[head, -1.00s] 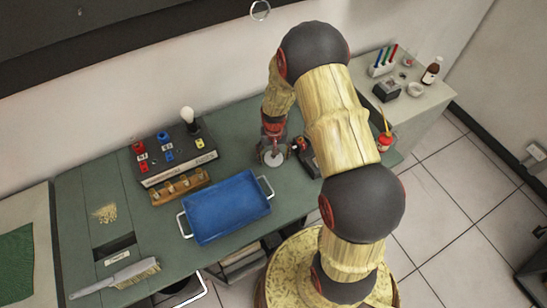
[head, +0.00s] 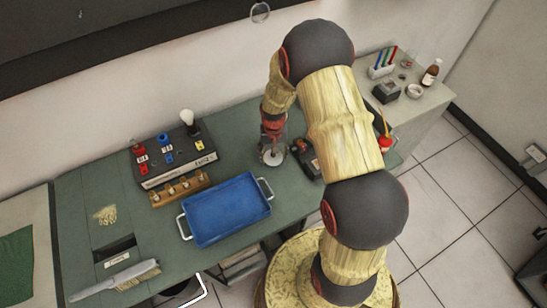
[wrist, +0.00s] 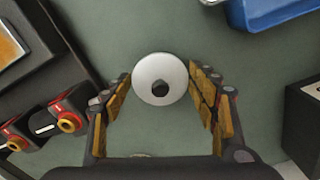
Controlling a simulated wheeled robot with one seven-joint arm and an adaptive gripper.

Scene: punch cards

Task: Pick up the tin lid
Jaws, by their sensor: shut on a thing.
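The tin lid (wrist: 150,66) is a round pale disc with a dark knob in its middle. In the wrist view it sits between the tips of my two fingers, which press on its left and right edges. My gripper (wrist: 160,82) is shut on the lid. In the head view the lid (head: 272,158) shows as a small pale disc at the lower end of my gripper (head: 272,146), over the green bench to the right of the blue tray. I cannot tell whether the lid still touches the bench.
The blue tray (head: 228,209) with pale handles lies left of my gripper. A dark box with coloured knobs (head: 174,155) and a wooden rack (head: 180,188) stand behind it. A dark device with red parts (head: 305,152) is close on the right.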

